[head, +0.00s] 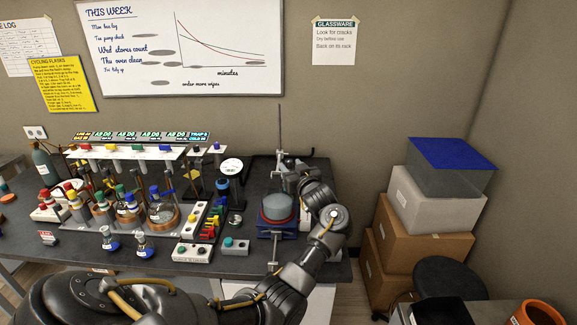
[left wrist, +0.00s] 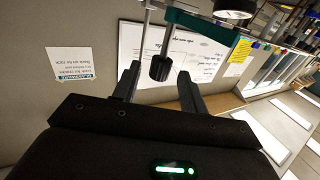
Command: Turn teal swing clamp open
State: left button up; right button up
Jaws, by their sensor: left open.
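The teal swing clamp (left wrist: 205,28) shows in the left wrist view as a teal bar near the top, with a metal rod at its left end. A black cylindrical grip (left wrist: 160,69) hangs beside it on a thin rod. My left gripper (left wrist: 159,75) is open, and its two fingers stand on either side of the black grip in this view. I cannot tell whether they touch it. In the head view my left gripper (head: 290,178) is at the upright stand rod (head: 280,128), and my arm hides the clamp there. My right gripper is not in view.
A blue lab jack (head: 277,231) bears a grey round vessel (head: 277,206) just below my gripper. A dial gauge (head: 231,167) and crowded glassware stand to the left on the dark bench (head: 150,258). Stacked boxes (head: 418,232) stand right of the bench.

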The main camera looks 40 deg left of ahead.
pick_arm(q)
jog(key=b+v, duration=0.2)
jog(key=v, duration=0.6)
